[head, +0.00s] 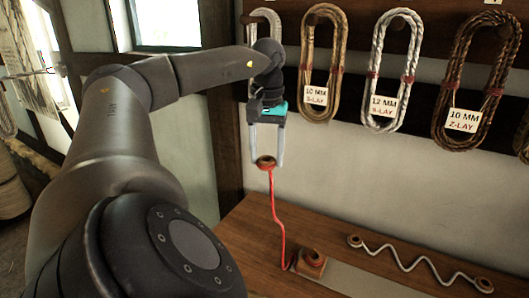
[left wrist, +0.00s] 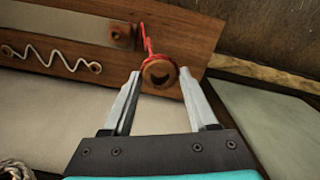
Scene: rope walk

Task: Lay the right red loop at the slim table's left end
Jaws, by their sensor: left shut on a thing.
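My left gripper (head: 266,162) is shut on a round brown eye with a dark hole (left wrist: 158,76), the upper end of a red rope (head: 277,215). The eye has a red edge in the left wrist view, between the two finger tips. The rope hangs from it in a wavy line to the brown wooden table top (head: 247,225). Its lower end meets a reddish-brown block with a round top (head: 311,260); whether it is fastened there I cannot tell. My right gripper is not in view.
A white zigzag cord (head: 420,262) with brown eyes at its ends lies on the table, right of the block. A pale grey strip (head: 350,283) runs along the table beside the block. Several labelled rope coils (head: 396,70) hang on the wall behind. The table top left of the block is bare.

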